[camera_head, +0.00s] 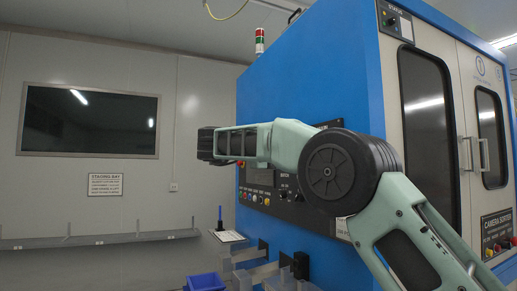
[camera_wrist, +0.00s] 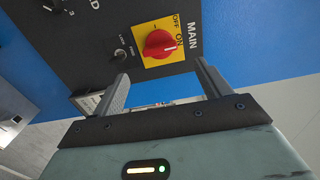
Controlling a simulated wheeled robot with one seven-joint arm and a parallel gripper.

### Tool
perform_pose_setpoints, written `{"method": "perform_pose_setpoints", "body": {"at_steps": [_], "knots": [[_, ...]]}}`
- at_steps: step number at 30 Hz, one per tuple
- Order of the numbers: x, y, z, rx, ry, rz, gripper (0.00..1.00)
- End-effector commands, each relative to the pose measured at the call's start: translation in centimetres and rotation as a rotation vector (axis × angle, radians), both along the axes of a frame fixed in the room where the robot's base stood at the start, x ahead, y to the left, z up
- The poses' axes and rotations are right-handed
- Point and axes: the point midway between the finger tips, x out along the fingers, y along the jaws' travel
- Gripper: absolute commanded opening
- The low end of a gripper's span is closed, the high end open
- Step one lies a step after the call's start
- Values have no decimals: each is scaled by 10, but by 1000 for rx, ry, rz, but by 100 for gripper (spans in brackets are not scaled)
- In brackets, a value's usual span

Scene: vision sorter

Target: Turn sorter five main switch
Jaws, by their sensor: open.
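The main switch (camera_wrist: 158,44) is a red rotary knob on a yellow plate, marked MAIN, OFF and ON, in the wrist view. Its white mark is at the knob's right side, nearer ON than OFF. My gripper (camera_wrist: 161,70) is open, with its two fingers apart below the knob in the picture; nothing is between them and they appear clear of the knob.
A small key switch (camera_wrist: 120,54) sits left of the yellow plate. Several coloured buttons (camera_head: 258,195) line the panel. A blue bin (camera_head: 205,282) and a small stand with a blue upright (camera_head: 220,218) are below. A shelf (camera_head: 90,240) runs along the left wall.

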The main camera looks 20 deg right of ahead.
Motion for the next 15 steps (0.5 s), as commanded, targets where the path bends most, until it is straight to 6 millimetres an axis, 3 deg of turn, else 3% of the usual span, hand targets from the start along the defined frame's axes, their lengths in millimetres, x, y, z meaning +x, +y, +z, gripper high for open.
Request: {"method": "perform_pose_setpoints", "body": {"at_steps": [3, 9, 15], "knots": [[0, 30, 0, 1, 0, 3, 76], [-2, 72, 0, 1, -1, 3, 76], [-3, 97, 0, 1, -1, 1, 76]]}}
